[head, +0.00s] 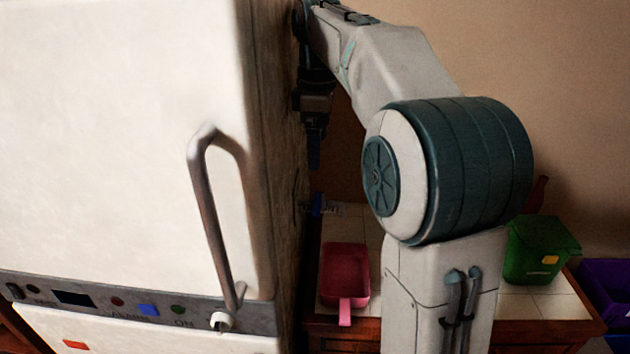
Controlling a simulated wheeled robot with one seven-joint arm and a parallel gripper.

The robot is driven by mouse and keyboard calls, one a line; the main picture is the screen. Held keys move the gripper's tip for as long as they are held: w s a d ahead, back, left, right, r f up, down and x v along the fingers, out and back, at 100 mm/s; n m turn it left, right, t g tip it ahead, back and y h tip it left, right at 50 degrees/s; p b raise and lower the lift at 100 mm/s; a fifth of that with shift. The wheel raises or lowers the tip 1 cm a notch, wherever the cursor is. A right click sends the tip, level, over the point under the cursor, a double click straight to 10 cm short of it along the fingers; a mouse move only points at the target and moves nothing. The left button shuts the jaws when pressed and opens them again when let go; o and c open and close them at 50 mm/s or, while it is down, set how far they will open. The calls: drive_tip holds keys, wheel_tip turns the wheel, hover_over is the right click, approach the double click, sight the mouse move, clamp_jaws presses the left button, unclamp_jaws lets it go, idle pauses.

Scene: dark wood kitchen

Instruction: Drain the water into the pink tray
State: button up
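The pink tray (345,270) sits on a tiled counter (537,305), right of a large white appliance (115,130). Its short pink handle points toward me over the counter's front edge. No water is visible in it. A small blue fitting (318,205), possibly a tap, shows behind the tray beside the appliance's side wall; it is partly hidden. My gripper (315,150) hangs pointing down above and behind the tray, apart from it and close to the appliance's side. It is dark and seen edge-on, so its opening cannot be made out. I see nothing held in it.
The appliance has a long metal handle (212,215) and a control panel (140,305) with a white spout-like knob (222,321). A green bin (540,250) stands on the counter at right, with a purple bin (606,290) beyond. My arm hides the counter's middle.

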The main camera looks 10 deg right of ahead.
sight(317, 202)
drive_tip(key=f, duration=0.8)
drive_tip(key=f+p, duration=0.1)
drive_tip(key=f, duration=0.4)
drive_tip(key=shift+w, duration=0.25)
drive_tip(key=shift+c, duration=0.3)
